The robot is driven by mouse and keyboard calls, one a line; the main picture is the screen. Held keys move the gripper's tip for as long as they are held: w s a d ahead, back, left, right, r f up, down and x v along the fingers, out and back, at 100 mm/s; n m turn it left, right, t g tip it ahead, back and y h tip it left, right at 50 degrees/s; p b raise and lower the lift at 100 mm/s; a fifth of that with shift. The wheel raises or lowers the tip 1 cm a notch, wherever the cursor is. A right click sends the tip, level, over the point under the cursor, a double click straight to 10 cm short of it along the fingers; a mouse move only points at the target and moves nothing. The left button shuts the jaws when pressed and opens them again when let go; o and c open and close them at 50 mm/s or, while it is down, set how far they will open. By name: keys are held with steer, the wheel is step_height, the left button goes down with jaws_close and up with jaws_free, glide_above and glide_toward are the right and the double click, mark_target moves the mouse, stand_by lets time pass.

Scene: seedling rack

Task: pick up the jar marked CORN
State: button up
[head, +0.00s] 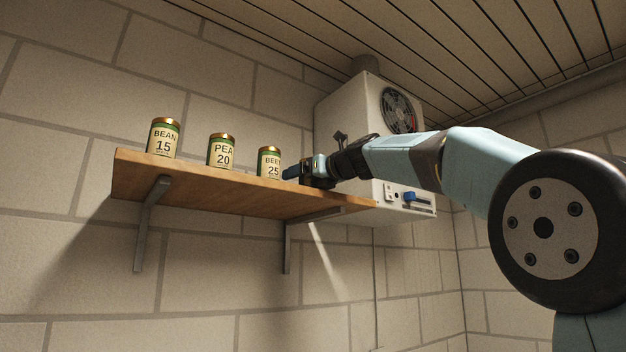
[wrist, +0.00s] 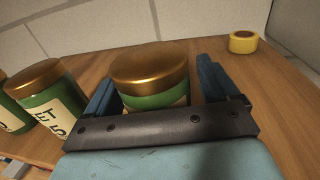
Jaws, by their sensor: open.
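A green jar with a gold lid (wrist: 150,68) stands upright on the shelf between the two blue fingers of my gripper (wrist: 160,72) in the wrist view. The fingers are open on either side of it; I cannot tell if they touch it. Its label is almost wholly hidden behind the gripper's dark crossbar, so I cannot read CORN. In the head view my gripper (head: 292,172) is over the shelf, just right of the BEET 25 jar (head: 269,163), and no jar shows between its fingers. No readable CORN label shows anywhere.
The BEAN 15 jar (head: 163,138) and PEA 20 jar (head: 221,151) stand further left on the wooden shelf (head: 200,187). The BEET jar (wrist: 48,97) is close by the left finger. A yellow roll (wrist: 243,41) lies beyond the right finger. A wall fan unit (head: 345,112) stands behind my arm.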

steer(key=shift+c, duration=0.3)
steer(key=c, duration=1.1)
steer(key=shift+o, duration=0.2)
steer(key=shift+r, duration=0.1)
